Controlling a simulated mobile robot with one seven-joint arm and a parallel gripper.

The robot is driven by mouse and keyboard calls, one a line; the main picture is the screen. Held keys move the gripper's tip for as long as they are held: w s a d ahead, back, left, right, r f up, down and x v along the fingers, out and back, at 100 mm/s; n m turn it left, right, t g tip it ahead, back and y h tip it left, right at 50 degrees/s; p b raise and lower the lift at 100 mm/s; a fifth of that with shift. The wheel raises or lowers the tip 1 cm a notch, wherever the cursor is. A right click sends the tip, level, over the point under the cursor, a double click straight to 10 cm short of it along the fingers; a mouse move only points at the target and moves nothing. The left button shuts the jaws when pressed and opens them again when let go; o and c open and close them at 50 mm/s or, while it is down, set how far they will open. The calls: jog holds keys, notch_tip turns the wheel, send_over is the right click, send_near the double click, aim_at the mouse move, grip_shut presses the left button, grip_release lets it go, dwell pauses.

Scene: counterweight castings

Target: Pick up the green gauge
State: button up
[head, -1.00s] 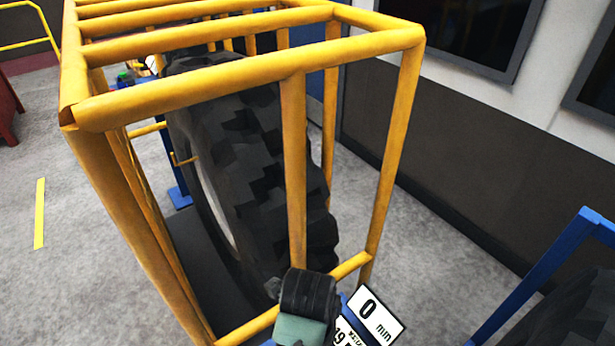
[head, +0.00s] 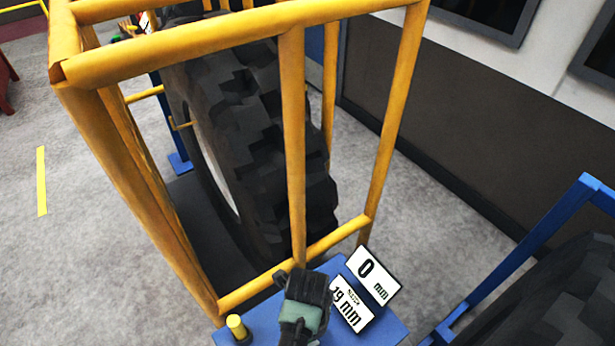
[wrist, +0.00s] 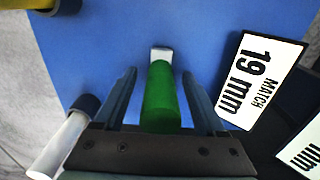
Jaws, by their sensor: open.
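The green gauge (wrist: 161,98) is a green cylinder with a small pale block at its far end, over the blue stand top (wrist: 100,40) in the wrist view. My gripper (wrist: 159,76) is open, with one finger on each side of the gauge. Small gaps show between the fingers and the gauge, so it is not clamped. In the head view my gripper (head: 301,292) is over the blue stand (head: 262,328), and I cannot make out the gauge there.
White cards reading 19 mm (head: 350,305) and 0 mm (head: 373,275) lie to the right. A yellow peg with a dark base (head: 236,327) stands to the left. A yellow cage (head: 294,150) around a big tyre (head: 250,150) rises behind. A blue frame (head: 540,245) is at right.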

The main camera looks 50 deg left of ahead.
jog(key=shift+c, duration=0.3)
jog(key=c, duration=0.9)
grip_shut()
jog(key=shift+r, duration=0.1)
